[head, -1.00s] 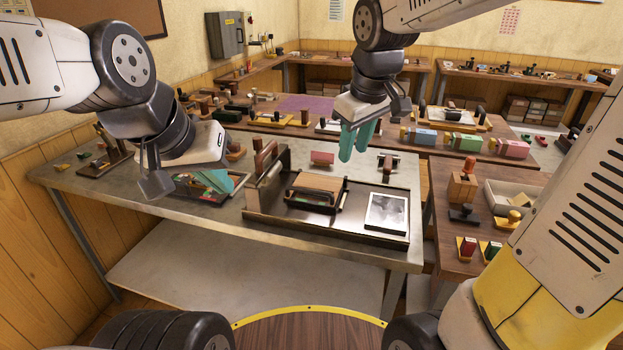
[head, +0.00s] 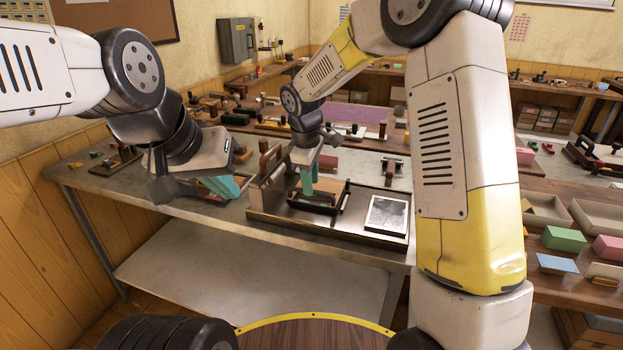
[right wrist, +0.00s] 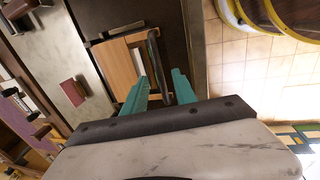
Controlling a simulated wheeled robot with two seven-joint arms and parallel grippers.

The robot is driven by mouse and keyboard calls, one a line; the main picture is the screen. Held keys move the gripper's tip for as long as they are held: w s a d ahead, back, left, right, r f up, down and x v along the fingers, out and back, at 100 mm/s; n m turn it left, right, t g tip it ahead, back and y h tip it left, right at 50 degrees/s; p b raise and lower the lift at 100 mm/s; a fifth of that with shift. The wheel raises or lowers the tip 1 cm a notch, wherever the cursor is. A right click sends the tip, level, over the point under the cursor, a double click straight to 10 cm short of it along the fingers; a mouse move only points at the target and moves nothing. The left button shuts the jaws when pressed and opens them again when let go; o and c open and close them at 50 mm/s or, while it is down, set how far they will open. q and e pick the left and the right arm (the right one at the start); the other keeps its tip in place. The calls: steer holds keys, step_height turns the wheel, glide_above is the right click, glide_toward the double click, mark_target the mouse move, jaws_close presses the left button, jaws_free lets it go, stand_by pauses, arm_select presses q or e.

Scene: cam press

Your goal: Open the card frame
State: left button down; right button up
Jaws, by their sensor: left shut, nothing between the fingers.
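The card frame (head: 333,188), a wooden panel with a dark edge and a black bar handle, lies flat in the dark tray of the press. In the right wrist view the black bar (right wrist: 155,55) runs between the teal fingers of my right gripper (right wrist: 158,88), which is open with a gap beside the bar. In the head view my right gripper (head: 307,182) points down over the frame and hides part of it. My left gripper (head: 222,187) is shut and empty, left of the press, above the table.
A grey picture card (head: 387,214) lies in the tray's right part. The press's upright with a brown roller handle (head: 270,162) stands left of the frame. A small red block (head: 328,161) lies behind the tray. Crowded benches stand behind and at right.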

steer(key=shift+w+f, duration=0.15)
steer(key=shift+f, duration=0.75)
jaws_close()
stand_by(0.8)
